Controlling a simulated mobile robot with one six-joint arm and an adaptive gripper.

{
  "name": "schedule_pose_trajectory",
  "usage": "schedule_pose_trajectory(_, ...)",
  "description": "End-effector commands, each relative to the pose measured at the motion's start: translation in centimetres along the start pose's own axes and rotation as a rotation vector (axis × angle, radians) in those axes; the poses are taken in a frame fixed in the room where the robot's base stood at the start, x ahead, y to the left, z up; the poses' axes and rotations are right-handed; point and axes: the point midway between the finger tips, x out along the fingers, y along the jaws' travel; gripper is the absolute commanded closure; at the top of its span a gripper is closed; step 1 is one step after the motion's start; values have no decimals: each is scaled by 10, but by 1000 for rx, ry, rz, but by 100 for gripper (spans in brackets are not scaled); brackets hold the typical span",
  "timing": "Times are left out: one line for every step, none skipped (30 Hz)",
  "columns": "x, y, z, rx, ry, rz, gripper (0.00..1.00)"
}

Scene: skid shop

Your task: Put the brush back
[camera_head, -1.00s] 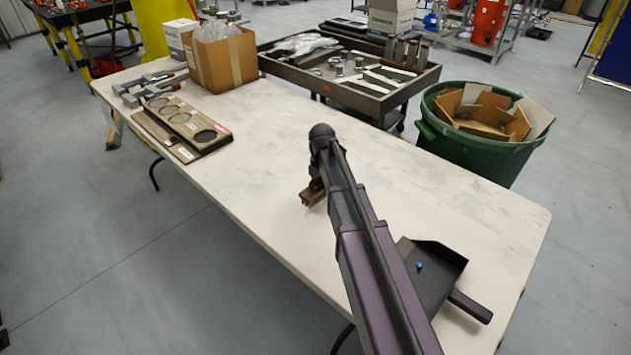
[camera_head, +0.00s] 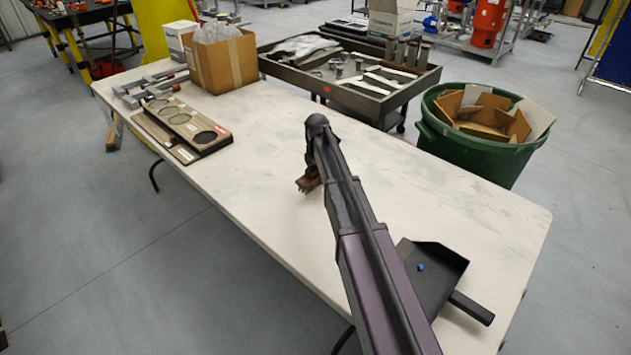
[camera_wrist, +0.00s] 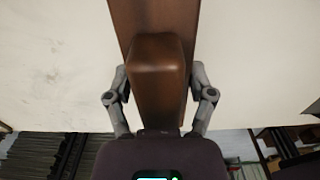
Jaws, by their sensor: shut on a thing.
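The brown brush (camera_head: 308,181) is held over the white table, left of the end of my arm in the head view. In the wrist view its brown wooden body (camera_wrist: 157,75) runs away between the two grey fingers of my gripper (camera_wrist: 160,88). My gripper is shut on the brush. In the head view my arm mostly hides the gripper. A black dustpan (camera_head: 445,262) lies on the table to the right of my arm, partly covered by it. A small blue piece (camera_head: 421,267) is in the dustpan.
The white table (camera_head: 250,150) is clear in the middle. Boards with round cut-outs (camera_head: 190,122), clamps (camera_head: 148,86) and a cardboard box (camera_head: 222,62) are at its far left. A green bin (camera_head: 470,160) and a grey tray cart (camera_head: 350,85) stand behind it.

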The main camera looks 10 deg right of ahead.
Motion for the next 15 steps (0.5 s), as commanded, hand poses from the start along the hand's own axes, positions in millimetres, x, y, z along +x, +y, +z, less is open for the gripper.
schedule_pose_trajectory(1,7,5,0,0,0,68)
schedule_pose_trajectory(5,6,4,0,0,0,68)
schedule_pose_trajectory(10,4,3,0,0,0,68)
schedule_pose_trajectory(12,4,3,0,0,0,68)
schedule_pose_trajectory(15,4,3,0,0,0,68)
schedule_pose_trajectory(19,4,3,0,0,0,68)
schedule_pose_trajectory(21,4,3,0,0,0,68)
schedule_pose_trajectory(24,4,3,0,0,0,68)
schedule_pose_trajectory(27,4,3,0,0,0,68)
schedule_pose_trajectory(29,4,3,0,0,0,68)
schedule_pose_trajectory(31,4,3,0,0,0,68)
schedule_pose_trajectory(33,4,3,0,0,0,68)
schedule_pose_trajectory(34,4,3,0,0,0,68)
schedule_pose_trajectory(35,4,3,0,0,0,68)
schedule_pose_trajectory(36,4,3,0,0,0,68)
